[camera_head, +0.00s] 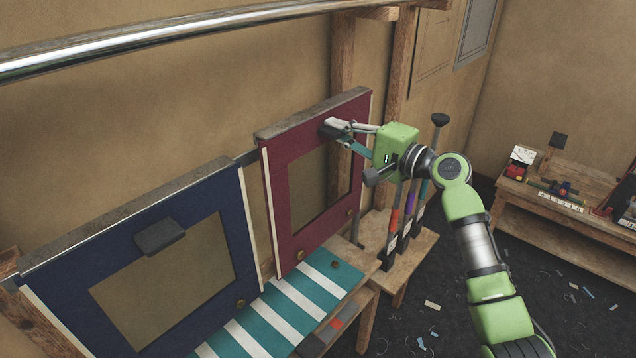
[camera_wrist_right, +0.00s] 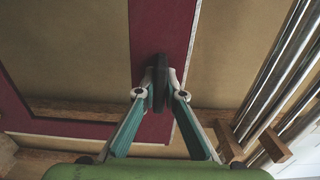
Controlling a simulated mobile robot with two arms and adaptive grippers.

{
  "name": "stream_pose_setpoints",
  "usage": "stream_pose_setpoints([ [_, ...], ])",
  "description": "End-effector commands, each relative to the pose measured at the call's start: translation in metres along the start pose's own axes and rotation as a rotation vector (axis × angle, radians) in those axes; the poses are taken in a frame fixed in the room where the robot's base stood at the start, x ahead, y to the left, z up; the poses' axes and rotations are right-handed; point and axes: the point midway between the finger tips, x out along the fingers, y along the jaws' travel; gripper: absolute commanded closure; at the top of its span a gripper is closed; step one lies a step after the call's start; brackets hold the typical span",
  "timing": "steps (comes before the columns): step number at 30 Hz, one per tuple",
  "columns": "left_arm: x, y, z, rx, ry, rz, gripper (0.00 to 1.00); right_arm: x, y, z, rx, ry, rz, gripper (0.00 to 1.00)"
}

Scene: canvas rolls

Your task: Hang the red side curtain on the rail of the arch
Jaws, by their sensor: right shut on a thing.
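The red side curtain (camera_head: 277,190) is a flat maroon panel with a tan window opening, standing upright in the middle of the head view. My right gripper (camera_head: 340,128) reaches it from the right and is shut on the dark tab near its top edge. In the wrist view the fingers (camera_wrist_right: 160,88) pinch this tab against the maroon cloth (camera_wrist_right: 160,25). I cannot tell whether the curtain's lower edge rests on its support. A shiny metal rail (camera_head: 150,38) runs across the upper left, above the curtain and apart from it. My left gripper is not in view.
A dark blue panel (camera_head: 228,190) with its own tab stands left of the red one. A teal-and-white striped panel (camera_head: 300,290) lies below. A wooden stand (camera_head: 415,245) holds coloured-handled tools behind my right arm. A workbench (camera_head: 540,205) is at right; dark floor with scraps lies between.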

Motion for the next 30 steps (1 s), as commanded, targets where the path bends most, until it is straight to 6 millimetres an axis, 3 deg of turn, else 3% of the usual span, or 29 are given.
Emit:
stream_pose_setpoints([
  [30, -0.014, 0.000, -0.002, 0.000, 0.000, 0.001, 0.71, -0.102, -0.001, -0.001, 0.000, 0.001, -0.003, 1.00],
])
